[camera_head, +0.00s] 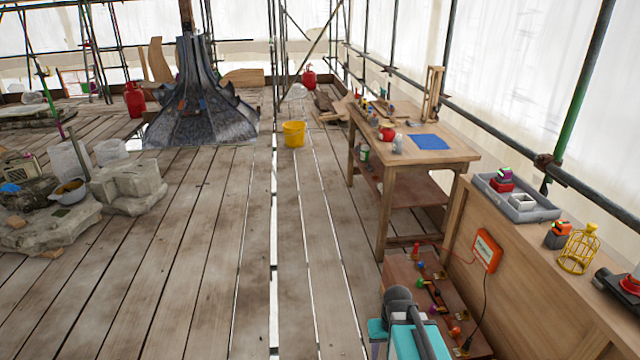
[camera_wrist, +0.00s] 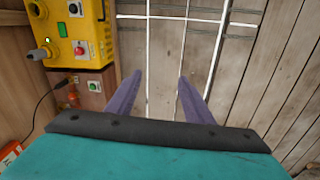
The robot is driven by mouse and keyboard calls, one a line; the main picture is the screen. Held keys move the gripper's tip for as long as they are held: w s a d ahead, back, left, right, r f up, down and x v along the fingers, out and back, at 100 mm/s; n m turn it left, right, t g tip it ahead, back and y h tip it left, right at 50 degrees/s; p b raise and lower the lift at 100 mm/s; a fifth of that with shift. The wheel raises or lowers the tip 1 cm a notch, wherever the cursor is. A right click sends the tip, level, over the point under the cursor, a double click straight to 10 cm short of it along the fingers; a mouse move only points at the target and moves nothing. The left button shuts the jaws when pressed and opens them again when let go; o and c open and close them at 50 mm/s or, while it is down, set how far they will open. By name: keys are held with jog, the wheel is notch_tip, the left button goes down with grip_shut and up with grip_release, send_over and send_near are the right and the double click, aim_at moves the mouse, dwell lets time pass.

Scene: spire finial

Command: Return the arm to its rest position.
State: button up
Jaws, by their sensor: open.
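My gripper (camera_wrist: 160,78) shows in the wrist view with its two purple fingers spread apart. Nothing is between them; wooden planks and pale metal bars lie beyond the gap. The teal wrist body fills the bottom of that view. In the head view, part of my arm (camera_head: 412,340), teal and dark grey, is low at the bottom edge, right of centre, beside the low shelf with small coloured items. The fingers cannot be made out there.
A yellow control box (camera_wrist: 75,30) is left of my fingers. A workbench (camera_head: 455,150) stands to the right, with a wooden counter (camera_head: 545,285) nearer me bearing a grey tray (camera_head: 545,212). A yellow bucket (camera_head: 294,134) stands farther off. The plank floor (camera_head: 190,270) in the middle is clear.

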jog(key=s+a+f+g, duration=0.1)
jog(key=s+f+g, duration=0.2)
jog(key=s+f, duration=0.6)
jog(key=s+a+f+g, duration=0.1)
jog(key=s+f+g, duration=0.2)
jog(key=s+f, duration=0.7)
jog(key=s, duration=0.8)
jog(key=shift+s+a, duration=0.2)
jog(key=shift+a, duration=0.2)
